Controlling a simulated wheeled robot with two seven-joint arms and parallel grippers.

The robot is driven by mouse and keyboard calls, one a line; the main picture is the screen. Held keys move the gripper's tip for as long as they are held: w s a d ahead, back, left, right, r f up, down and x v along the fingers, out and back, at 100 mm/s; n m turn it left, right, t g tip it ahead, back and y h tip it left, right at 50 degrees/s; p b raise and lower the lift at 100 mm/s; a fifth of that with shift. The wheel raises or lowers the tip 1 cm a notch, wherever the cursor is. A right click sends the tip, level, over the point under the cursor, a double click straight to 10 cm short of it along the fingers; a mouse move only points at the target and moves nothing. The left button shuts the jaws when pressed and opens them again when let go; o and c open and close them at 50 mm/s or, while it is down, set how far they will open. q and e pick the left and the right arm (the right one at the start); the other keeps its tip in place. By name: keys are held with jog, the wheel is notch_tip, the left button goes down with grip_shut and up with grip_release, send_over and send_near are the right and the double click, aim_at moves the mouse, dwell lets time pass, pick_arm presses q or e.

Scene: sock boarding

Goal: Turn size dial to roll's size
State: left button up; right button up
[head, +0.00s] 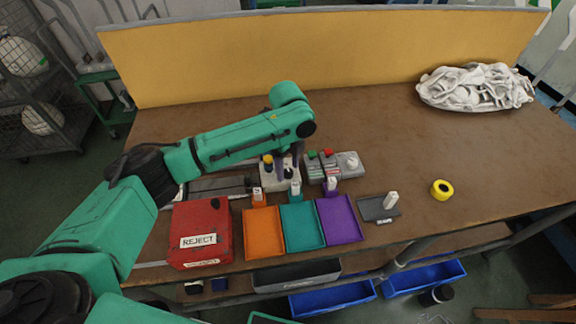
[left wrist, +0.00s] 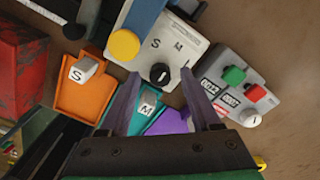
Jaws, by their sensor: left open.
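The size dial (left wrist: 160,74) is a black knob on a pale panel (left wrist: 178,52) marked S, M and L, seen in the left wrist view. Its pointer is too small to read surely. My left gripper (left wrist: 161,84) is open, its two fingers on either side of the dial in the picture; I cannot tell whether they touch it. In the head view my left gripper (head: 284,160) hangs over the panel (head: 268,183) and partly hides it. A yellow ring-shaped roll (head: 441,189) lies at the table's right; no size mark is readable on it. My right gripper is out of view.
A yellow button (left wrist: 124,44) sits beside the dial. A grey box (left wrist: 225,75) with green and red buttons, counters and a white knob stands to the right. Orange (head: 263,234), teal (head: 302,228) and purple (head: 339,220) trays and a red reject bin (head: 199,222) line the front edge.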

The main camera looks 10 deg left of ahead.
pick_arm(q)
jog(key=shift+f, duration=0.25)
grip_shut()
jog(key=shift+r+n+p, duration=0.2)
jog(key=shift+n+p, duration=0.2)
jog(key=shift+p, duration=0.3)
jog(key=n+p, duration=0.5)
jog(key=p, duration=0.1)
jog(key=shift+r, duration=0.1)
jog(key=shift+f+n+p, duration=0.2)
jog(key=shift+n+p, duration=1.25)
jog(key=shift+n, duration=0.15)
grip_release()
